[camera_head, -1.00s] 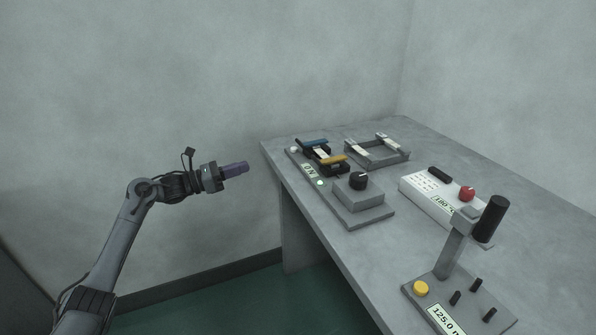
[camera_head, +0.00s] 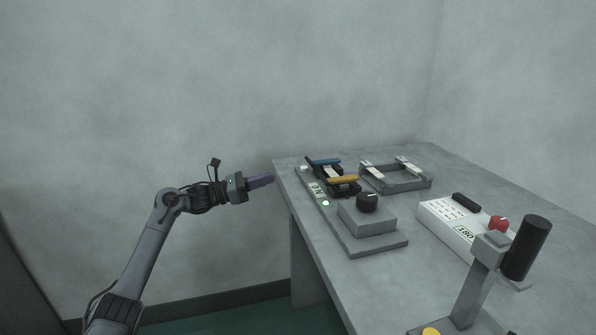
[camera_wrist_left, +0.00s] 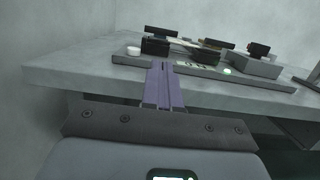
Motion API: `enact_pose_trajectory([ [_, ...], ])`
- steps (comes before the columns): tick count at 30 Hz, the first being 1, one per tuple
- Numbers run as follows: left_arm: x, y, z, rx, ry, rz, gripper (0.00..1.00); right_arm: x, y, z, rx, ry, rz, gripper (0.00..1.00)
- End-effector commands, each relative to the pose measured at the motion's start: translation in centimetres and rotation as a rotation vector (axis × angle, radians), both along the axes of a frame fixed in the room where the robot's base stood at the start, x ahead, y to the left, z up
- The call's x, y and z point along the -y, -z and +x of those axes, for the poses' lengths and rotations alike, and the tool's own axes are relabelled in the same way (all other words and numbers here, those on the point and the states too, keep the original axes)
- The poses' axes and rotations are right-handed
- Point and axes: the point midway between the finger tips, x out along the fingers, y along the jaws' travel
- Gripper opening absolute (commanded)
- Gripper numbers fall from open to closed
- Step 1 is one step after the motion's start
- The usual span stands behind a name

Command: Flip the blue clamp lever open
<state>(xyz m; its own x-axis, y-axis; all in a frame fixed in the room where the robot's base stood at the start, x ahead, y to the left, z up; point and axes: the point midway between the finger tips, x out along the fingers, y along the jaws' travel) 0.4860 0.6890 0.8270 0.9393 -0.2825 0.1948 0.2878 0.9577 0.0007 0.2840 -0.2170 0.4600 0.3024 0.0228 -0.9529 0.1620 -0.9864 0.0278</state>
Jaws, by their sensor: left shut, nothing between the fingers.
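The blue clamp lever (camera_head: 325,162) sits at the far end of the clamp fixture (camera_head: 348,229), near the table's far left corner. The yellow lever (camera_head: 343,180) is just in front of it. My left gripper (camera_head: 271,177) is shut and empty, off the table's left edge and apart from the levers. In the left wrist view the purple fingers (camera_wrist_left: 162,66) are together and point at the fixture's near side. My right gripper is not in view.
The table (camera_head: 345,290) holds a black knob (camera_head: 368,202) on a grey block, a grey frame (camera_head: 398,181), a white control box with a red knob (camera_head: 498,223), and a press with a black handle (camera_head: 526,248). The space left of the table is free.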

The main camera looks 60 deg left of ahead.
Motion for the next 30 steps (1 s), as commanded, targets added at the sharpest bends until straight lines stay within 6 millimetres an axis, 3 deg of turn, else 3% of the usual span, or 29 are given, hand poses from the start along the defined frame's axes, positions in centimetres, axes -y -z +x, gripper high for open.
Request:
enact_pose_trajectory([
  [7, 0.3, -0.5, 1.2, 0.001, 0.000, -0.004, 0.00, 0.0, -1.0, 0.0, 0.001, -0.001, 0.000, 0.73],
  [21, 2.2, -1.9, 7.2, 0.001, 0.000, -0.002, 0.00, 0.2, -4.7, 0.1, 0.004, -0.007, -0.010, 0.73],
  [30, 2.8, -2.0, 9.2, 0.001, 0.000, -0.001, 0.00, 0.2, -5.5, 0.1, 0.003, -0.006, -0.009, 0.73],
])
